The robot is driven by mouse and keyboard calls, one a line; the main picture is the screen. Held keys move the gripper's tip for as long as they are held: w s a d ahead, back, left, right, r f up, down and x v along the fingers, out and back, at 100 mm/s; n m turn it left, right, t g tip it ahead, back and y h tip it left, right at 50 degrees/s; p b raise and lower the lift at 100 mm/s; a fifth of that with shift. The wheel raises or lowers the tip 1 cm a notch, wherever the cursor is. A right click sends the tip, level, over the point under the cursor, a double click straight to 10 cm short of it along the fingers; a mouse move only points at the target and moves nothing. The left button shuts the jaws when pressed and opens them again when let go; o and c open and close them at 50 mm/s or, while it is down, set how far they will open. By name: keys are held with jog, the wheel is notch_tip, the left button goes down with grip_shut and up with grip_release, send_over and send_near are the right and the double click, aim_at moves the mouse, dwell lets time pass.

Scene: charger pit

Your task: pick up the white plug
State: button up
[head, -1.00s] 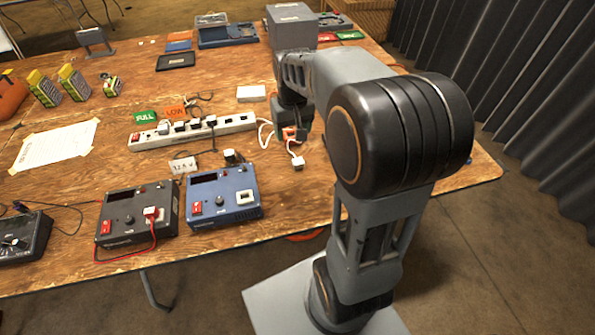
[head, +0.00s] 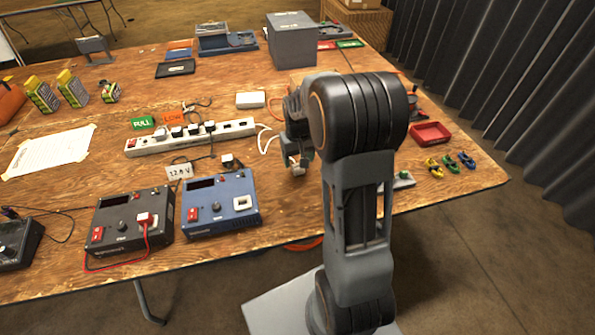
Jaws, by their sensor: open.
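The white plug (head: 298,170) lies on the wooden table right of the blue charger, in the head view. Only a small part of it shows at my gripper. My gripper (head: 297,163) points down over the plug, with its fingers around or just above it. The jaws are open; whether they touch the plug I cannot tell. A white cable (head: 265,140) loops on the table near the power strip.
A white power strip (head: 245,128) with several plugs lies left of my gripper. A blue charger (head: 228,217) and a dark charger (head: 125,232) stand at the front. A red tray (head: 431,133) and several small clips (head: 452,164) lie at right.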

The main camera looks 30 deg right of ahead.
aim_at(297, 165)
jog(key=shift+w+f, duration=0.1)
jog(key=shift+f, duration=2)
jog(key=shift+c, duration=0.4)
jog(key=c, duration=1)
jog(key=shift+o, duration=0.2)
jog(key=shift+r, duration=0.15)
